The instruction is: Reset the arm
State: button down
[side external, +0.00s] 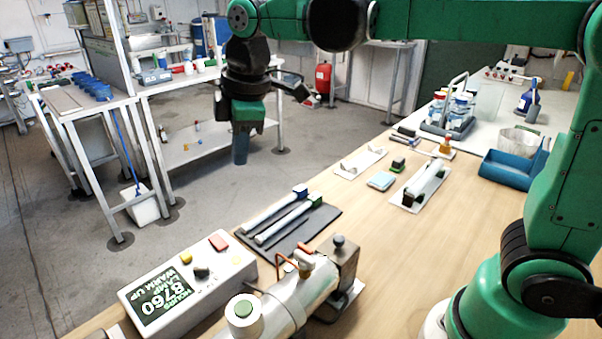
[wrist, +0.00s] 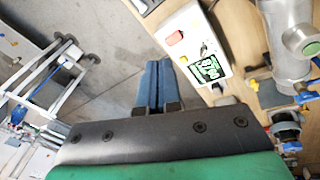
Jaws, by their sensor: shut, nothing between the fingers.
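My gripper (side external: 240,157) hangs pointing down past the far left edge of the bench, above the level of the bench top. Its blue fingers are together with nothing between them. In the wrist view the two fingers (wrist: 154,82) lie side by side, with the grey floor and the bench edge behind them. My green arm reaches across the top of the side view from the right. The gripper touches nothing that I can see.
A control box (side external: 186,284) with a display and a metal cylinder (side external: 292,298) sit at the bench front. Two white tubes (side external: 284,218) lie on a dark mat. A blue tray (side external: 513,169) is at the right. Floor lies open beyond the bench.

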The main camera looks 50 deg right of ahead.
jog(key=s+d+f+m+t, duration=0.4)
jog(key=s+d+f+m, duration=0.2)
jog(key=s+m, duration=0.3)
jog(key=d+m, duration=0.1)
jog(key=m, duration=0.1)
jog(key=shift+m, duration=0.3)
jog(key=c, duration=1.2)
grip_release()
jog(key=shift+s+d+f+m, duration=0.15)
jog(key=shift+f+m, duration=0.1)
jog(key=shift+m, duration=0.05)
jog(key=o, duration=0.3)
jog(key=shift+o, duration=1.3)
jog(key=w+a+g, duration=0.1)
jog(key=w+a, duration=0.4)
jog(key=w, duration=0.1)
jog(key=shift+a, duration=0.3)
jog(key=g, duration=0.1)
send_near(216, 239)
jog(key=shift+x, duration=0.95)
jog(key=shift+w+a+f, duration=0.2)
jog(key=shift+w+f, duration=0.1)
jog(key=shift+f, duration=0.15)
jog(key=shift+x, duration=2.55)
jog(key=shift+s+d, duration=0.1)
jog(key=shift+d, duration=0.05)
